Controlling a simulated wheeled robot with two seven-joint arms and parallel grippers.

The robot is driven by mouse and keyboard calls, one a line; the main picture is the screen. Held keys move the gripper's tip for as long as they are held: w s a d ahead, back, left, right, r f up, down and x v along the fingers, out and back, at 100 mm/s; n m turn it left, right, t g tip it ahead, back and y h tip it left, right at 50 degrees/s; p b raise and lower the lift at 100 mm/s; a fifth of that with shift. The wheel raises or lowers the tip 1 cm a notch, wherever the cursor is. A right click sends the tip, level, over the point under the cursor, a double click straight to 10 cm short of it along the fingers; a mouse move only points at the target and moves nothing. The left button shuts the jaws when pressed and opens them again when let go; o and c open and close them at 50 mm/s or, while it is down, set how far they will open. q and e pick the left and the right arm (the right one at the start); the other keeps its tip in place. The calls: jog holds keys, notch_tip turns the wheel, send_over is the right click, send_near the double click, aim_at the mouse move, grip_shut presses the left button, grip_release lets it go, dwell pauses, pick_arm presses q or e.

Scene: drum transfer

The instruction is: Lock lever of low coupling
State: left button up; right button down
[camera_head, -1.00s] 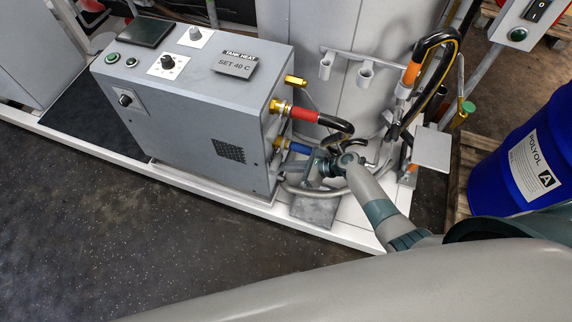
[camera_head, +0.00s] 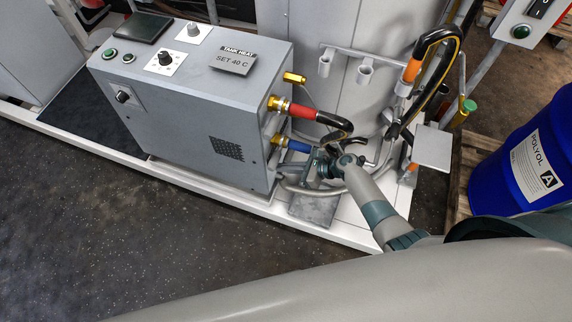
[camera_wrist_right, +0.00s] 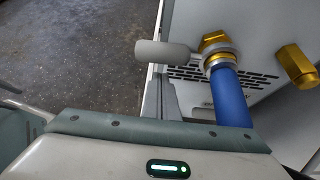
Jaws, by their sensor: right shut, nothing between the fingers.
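The low coupling (camera_head: 281,141) is a brass fitting with a blue hose on the side of the grey heater cabinet. In the right wrist view the brass coupling (camera_wrist_right: 217,50) shows with the blue hose (camera_wrist_right: 230,96) below it. A grey rounded lever (camera_wrist_right: 163,52) sticks out to the left from it. My right gripper (camera_head: 312,166) is beside the blue hose, below and right of the coupling. In its wrist view the narrow grey fingers (camera_wrist_right: 160,96) are together, just below the lever; I cannot tell whether they touch it. My left gripper is out of view.
The upper coupling (camera_head: 278,103) with a red-sleeved hose (camera_head: 303,112) sits above. A brass stub (camera_wrist_right: 295,65) is right of the low coupling in the wrist view. Black hoses and a pipe stand are close to the right. A blue drum (camera_head: 520,165) stands far right.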

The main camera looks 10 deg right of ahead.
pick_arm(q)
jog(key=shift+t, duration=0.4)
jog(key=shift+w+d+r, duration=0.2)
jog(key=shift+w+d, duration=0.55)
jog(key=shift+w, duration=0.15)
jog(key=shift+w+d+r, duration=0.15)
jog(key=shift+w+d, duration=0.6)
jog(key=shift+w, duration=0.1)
pick_arm(e)
jog(key=f+v, duration=0.1)
jog(key=v, duration=0.8)
jog(key=shift+s+d+f, duration=0.25)
jog(key=shift+s+d, duration=0.15)
jog(key=shift+d, duration=0.15)
jog(key=s+d+f+n+g+h, duration=0.1)
jog(key=s+d+f+n+h, duration=0.15)
jog(key=s+f+n, duration=0.45)
jog(key=s+d+f+n+g+h, duration=0.15)
jog(key=s+f+n+h, duration=0.25)
jog(key=s+f, duration=0.7)
jog(key=s+a+f+n+h, duration=0.1)
jog(key=s+f+n+h, duration=0.1)
jog(key=s+f+n, duration=0.9)
jog(key=s+n, duration=0.4)
jog(key=n, duration=0.1)
jog(key=shift+a+n, duration=0.3)
jog(key=shift+a, duration=0.05)
